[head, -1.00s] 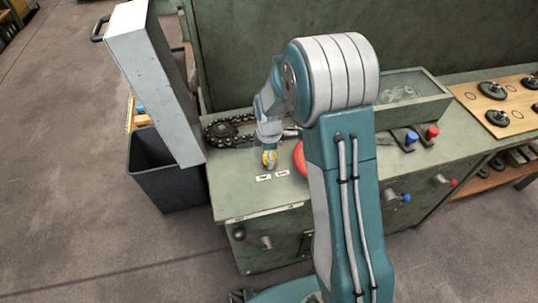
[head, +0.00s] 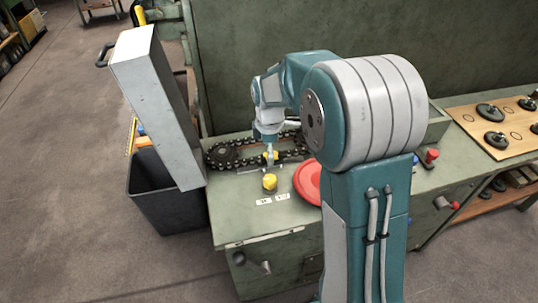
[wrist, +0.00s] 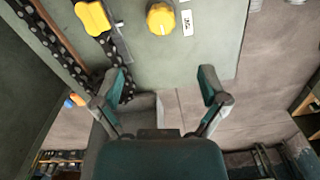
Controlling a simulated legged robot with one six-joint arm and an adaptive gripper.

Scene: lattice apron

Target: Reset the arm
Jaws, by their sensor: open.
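My gripper (head: 269,160) hangs above the green bench top in the head view, near the chain and a round yellow knob (head: 270,182). In the wrist view my gripper (wrist: 163,84) has its two teal fingers spread wide, with nothing between them. The yellow knob (wrist: 160,19) shows beyond the fingers, beside a white label. A yellow handle (wrist: 93,18) on a metal bar lies to its left, near the chain. In the head view my arm hides part of the bench.
The black chain (head: 228,153) lies on the bench (head: 232,215). A red disc (head: 308,183) sits beside my arm. A tall grey panel (head: 155,105) stands at the left, above a dark bin (head: 165,200). A wooden board (head: 475,125) with black discs lies at right.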

